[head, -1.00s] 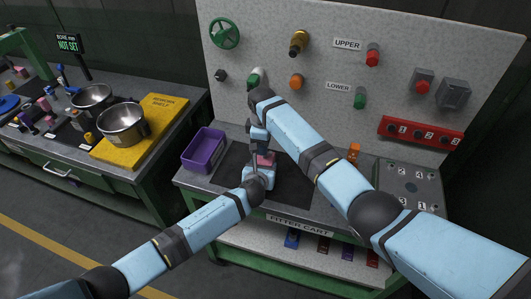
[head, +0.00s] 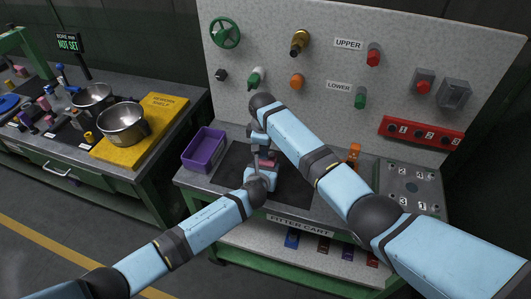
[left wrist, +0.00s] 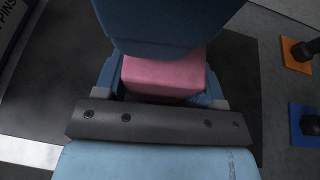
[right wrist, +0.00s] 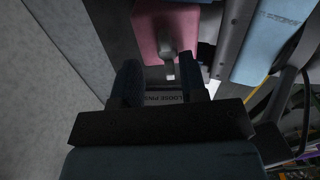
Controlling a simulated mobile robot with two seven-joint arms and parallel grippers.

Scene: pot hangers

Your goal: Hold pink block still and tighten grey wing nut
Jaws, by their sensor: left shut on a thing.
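The pink block (left wrist: 163,75) sits between the two fingers of my left gripper (left wrist: 160,88), which is shut on it. In the head view the pink block (head: 267,163) shows only in part, above the dark mat on the cart. I cannot tell whether a finger touches the nut. In the left wrist view a blue part of my right arm hides the block's far side.
A purple bin (head: 204,149) stands left of the mat, and an orange part (head: 354,154) stands to the right. The upright panel (head: 320,60) behind carries valves and knobs close to my right wrist. A numbered plate (head: 411,186) lies at the cart's right end.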

